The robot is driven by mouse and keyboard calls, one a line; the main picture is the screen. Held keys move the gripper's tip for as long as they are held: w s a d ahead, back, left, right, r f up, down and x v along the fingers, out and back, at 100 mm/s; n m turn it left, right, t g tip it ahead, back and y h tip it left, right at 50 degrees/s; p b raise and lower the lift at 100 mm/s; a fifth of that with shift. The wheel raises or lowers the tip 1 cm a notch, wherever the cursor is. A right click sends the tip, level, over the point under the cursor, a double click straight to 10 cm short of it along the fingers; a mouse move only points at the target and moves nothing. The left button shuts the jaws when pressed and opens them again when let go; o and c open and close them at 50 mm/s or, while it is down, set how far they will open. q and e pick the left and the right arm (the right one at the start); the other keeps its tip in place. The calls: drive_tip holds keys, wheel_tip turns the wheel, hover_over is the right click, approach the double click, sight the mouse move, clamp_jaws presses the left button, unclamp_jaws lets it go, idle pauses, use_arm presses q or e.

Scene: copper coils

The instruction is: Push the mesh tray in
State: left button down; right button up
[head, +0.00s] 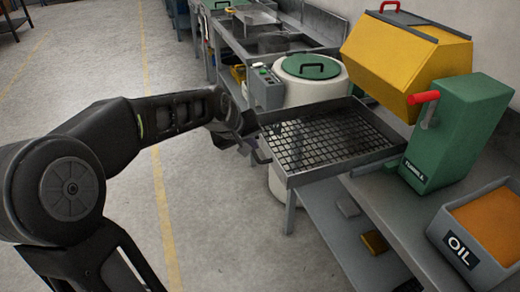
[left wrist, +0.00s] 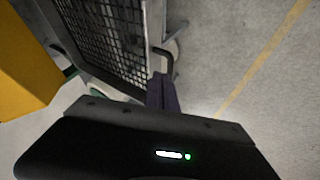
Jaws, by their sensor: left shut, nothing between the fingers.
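The mesh tray (head: 325,138) is a grey metal frame with a dark grid floor. It sticks out past the bench edge, its inner end near the yellow box. A dark handle (head: 260,152) is on its outer side; the handle also shows in the left wrist view (left wrist: 165,62). My left gripper (head: 245,128) is shut and empty, at the tray's outer side close to the handle. In the left wrist view its fingers (left wrist: 160,90) are near the handle; I cannot tell whether they touch. My right gripper is not in view.
A yellow box (head: 400,60) stands behind the tray. A green machine (head: 455,130) with a red-handled lever and an OIL bin (head: 480,235) are at the right. A white drum (head: 315,85) with a green lid stands behind. The floor at the left is clear.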

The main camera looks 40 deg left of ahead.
use_arm(q)
drive_tip(key=x, duration=0.9)
drive_tip(key=shift+w+f+p, duration=0.2)
drive_tip(key=shift+f+p, duration=0.1)
drive_tip(key=shift+p, duration=0.15)
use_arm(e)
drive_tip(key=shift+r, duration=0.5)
use_arm(q)
drive_tip(key=shift+w, duration=0.1)
